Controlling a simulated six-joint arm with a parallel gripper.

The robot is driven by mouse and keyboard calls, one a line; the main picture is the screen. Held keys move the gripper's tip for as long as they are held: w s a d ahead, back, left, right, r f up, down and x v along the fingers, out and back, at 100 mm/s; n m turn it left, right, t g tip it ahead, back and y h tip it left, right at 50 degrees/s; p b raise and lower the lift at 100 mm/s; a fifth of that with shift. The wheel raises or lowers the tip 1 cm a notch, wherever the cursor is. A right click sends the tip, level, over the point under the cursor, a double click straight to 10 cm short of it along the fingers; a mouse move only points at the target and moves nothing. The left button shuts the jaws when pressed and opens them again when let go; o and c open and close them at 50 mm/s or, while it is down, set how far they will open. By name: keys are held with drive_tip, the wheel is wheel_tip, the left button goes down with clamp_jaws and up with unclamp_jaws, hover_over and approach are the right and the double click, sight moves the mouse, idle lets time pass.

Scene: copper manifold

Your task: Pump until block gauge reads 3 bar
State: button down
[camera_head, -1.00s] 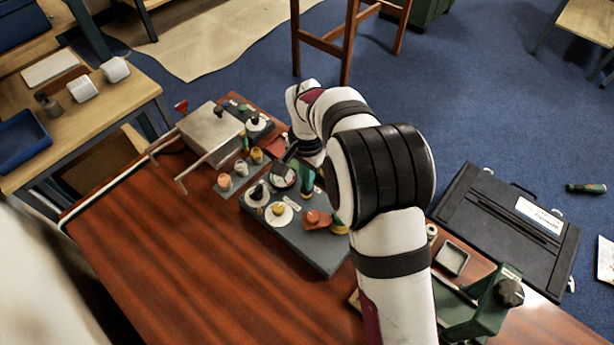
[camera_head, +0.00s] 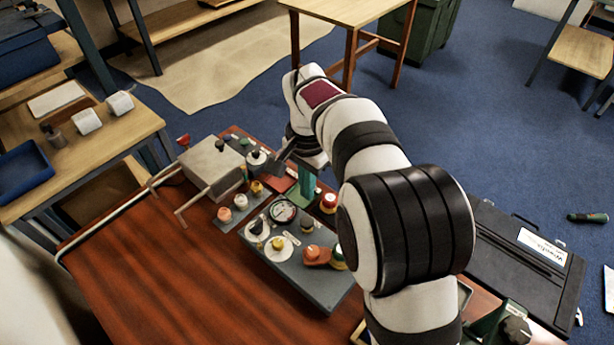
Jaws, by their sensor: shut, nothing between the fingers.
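A grey manifold block (camera_head: 312,276) lies on the red-brown table. It carries a round gauge (camera_head: 284,212) with a pale face; its reading is too small to make out. Orange, yellow, white and dark knobs stand around the gauge. My gripper (camera_head: 277,167) is shut and empty at the table's far side, beyond the gauge. It is close to a small dark unit (camera_head: 257,158) with a pale round face; I cannot tell whether they touch. A silvery box (camera_head: 212,163) with long bent bars stands to its left; I cannot tell which part is the pump.
A small plate (camera_head: 240,207) with several knobs lies between box and block. A teal upright piece (camera_head: 307,184) stands behind the gauge. My arm hides the table's right part. The table's (camera_head: 190,285) front left is clear.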

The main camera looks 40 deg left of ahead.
sight(307, 221)
drive_tip(key=shift+r, duration=1.6)
drive_tip(key=shift+r, duration=0.9)
drive_tip(key=shift+f, duration=0.1)
wheel_tip(307, 221, down, 14)
drive_tip(key=shift+r, duration=0.1)
